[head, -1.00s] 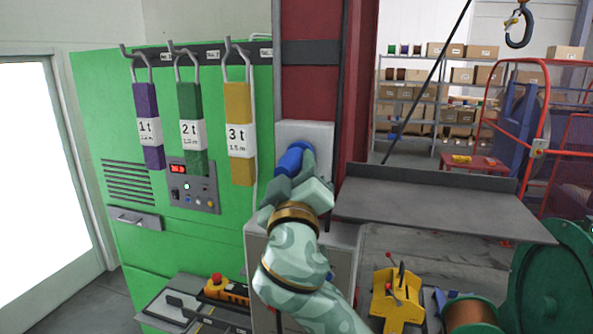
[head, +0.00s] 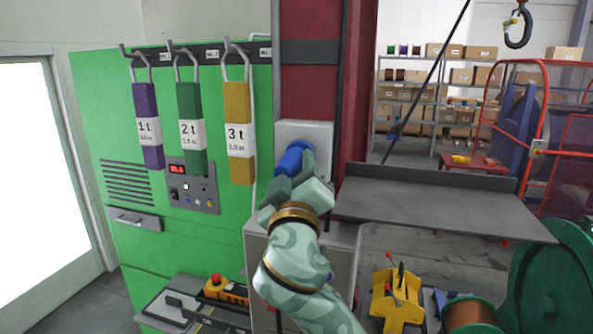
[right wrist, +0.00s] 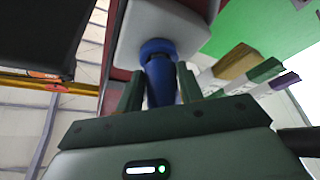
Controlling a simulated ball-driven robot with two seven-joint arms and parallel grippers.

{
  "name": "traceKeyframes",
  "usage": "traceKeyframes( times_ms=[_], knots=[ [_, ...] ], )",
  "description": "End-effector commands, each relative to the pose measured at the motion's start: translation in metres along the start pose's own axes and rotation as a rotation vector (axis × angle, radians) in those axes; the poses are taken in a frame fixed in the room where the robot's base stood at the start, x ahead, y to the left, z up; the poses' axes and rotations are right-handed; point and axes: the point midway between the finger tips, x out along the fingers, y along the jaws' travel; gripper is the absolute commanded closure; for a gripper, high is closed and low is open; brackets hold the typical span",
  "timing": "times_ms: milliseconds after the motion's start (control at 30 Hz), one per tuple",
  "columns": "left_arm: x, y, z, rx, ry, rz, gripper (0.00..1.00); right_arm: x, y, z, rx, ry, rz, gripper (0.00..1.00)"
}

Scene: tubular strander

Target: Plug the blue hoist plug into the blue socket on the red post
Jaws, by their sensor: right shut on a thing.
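The blue hoist plug (head: 294,156) is in front of the pale grey box (head: 318,132) on the red post (head: 308,95). My right gripper (head: 296,180) is shut on the plug and points up at the box. In the right wrist view the blue plug (right wrist: 160,80) stands between the two fingers, with its far end at the face of the box (right wrist: 165,30). A round blue collar sits at that face; I cannot tell where plug ends and socket begins, or how deep the plug sits. My left gripper is not in view.
A green cabinet (head: 100,90) stands left, with purple, green and yellow slings (head: 239,110) hanging on hooks. A grey shelf plate (head: 430,205) juts out right of the post. A yellow device (head: 397,300) and a copper spool (head: 468,312) are low right.

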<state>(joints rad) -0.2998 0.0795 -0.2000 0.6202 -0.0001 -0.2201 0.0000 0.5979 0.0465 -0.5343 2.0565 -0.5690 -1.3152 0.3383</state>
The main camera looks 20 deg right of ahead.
Motion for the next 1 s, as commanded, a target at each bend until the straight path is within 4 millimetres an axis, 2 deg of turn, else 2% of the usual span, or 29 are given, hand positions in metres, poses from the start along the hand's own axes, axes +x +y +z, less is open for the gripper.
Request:
traceKeyframes(
  times_ms=[1000],
  knots=[
    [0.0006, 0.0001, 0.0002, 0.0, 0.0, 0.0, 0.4, 0.0055, -0.0001, 0.002, -0.001, 0.001, 0.0, 0.83]
  ],
)
